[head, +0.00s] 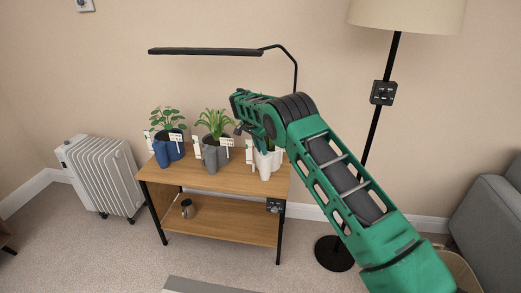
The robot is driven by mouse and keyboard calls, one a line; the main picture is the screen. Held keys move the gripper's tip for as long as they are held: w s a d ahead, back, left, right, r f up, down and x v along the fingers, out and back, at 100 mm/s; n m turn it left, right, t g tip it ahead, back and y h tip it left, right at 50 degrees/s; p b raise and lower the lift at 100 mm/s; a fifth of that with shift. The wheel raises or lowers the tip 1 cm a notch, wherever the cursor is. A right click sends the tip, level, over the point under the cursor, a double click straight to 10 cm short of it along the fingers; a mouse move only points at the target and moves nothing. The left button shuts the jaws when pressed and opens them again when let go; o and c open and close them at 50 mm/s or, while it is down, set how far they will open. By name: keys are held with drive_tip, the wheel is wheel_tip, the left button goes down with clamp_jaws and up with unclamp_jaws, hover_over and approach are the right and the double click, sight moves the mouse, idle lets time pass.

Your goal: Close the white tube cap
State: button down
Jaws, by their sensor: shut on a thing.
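A white plant pot (275,159) stands at the right end of the wooden table, with a white tube (265,168) on its front side. My gripper (262,147) reaches down at this pot from above, at the end of my green arm. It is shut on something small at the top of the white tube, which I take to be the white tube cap. The fingers hide most of the cap, so its angle and fit on the tube cannot be told. The plant of this pot is mostly hidden behind my gripper.
A grey pot (216,157) and a blue pot (169,151) with plants and white labels stand to the left on the table (228,182). A black lamp (205,51) hangs above. A radiator (104,176) stands left.

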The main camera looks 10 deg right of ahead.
drive_tip(key=shift+w+a+r, duration=0.3)
drive_tip(key=shift+a, duration=0.15)
drive_tip(key=c, duration=1.7)
unclamp_jaws()
drive_tip(key=shift+f, duration=0.1)
drive_tip(key=shift+o, duration=0.2)
drive_tip(key=shift+d+f, duration=0.1)
drive_tip(key=shift+d, duration=0.05)
drive_tip(key=shift+s, duration=0.1)
drive_tip(key=v, duration=1)
drive_tip(key=shift+a+r, duration=0.25)
drive_tip(key=shift+r, duration=0.05)
